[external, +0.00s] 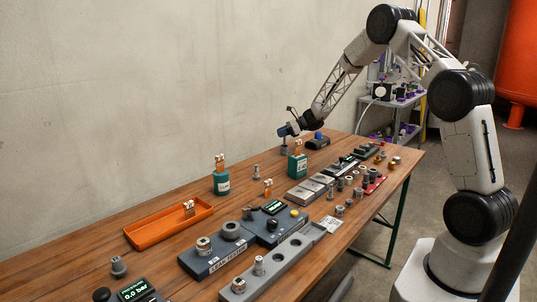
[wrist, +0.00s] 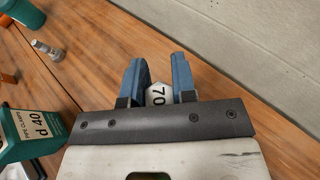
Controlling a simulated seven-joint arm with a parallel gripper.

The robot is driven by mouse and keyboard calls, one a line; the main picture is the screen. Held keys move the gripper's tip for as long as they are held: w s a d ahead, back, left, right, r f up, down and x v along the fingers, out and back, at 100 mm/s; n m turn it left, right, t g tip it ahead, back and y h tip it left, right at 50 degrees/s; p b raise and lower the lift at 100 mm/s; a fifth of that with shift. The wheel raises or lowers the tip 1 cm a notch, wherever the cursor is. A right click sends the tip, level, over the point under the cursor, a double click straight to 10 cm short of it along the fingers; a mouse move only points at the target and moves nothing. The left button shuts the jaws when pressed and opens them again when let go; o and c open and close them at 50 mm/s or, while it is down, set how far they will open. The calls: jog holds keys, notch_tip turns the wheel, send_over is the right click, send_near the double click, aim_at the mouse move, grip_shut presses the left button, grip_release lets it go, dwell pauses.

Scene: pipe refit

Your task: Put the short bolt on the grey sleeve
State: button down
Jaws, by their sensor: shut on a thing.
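My gripper (external: 285,134) is over the far back part of the bench, near the wall. Another bolt (external: 256,172) stands free on the wood; a bolt also shows in the wrist view (wrist: 47,49). Several grey cylinders (external: 339,184) stand at the right; I cannot tell which is the grey sleeve.
An orange tray (external: 168,222) lies at the left. The leak tester (external: 216,257) and a long grey rack (external: 285,262) fill the front. Bare wood lies along the wall.

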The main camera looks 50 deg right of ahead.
jog(key=shift+f, duration=1)
jog(key=shift+f, duration=0.15)
jog(key=c, duration=0.9)
grip_release()
jog(key=shift+v, duration=6.05)
jog(key=shift+a+r, duration=0.1)
jog(key=shift+r, duration=0.1)
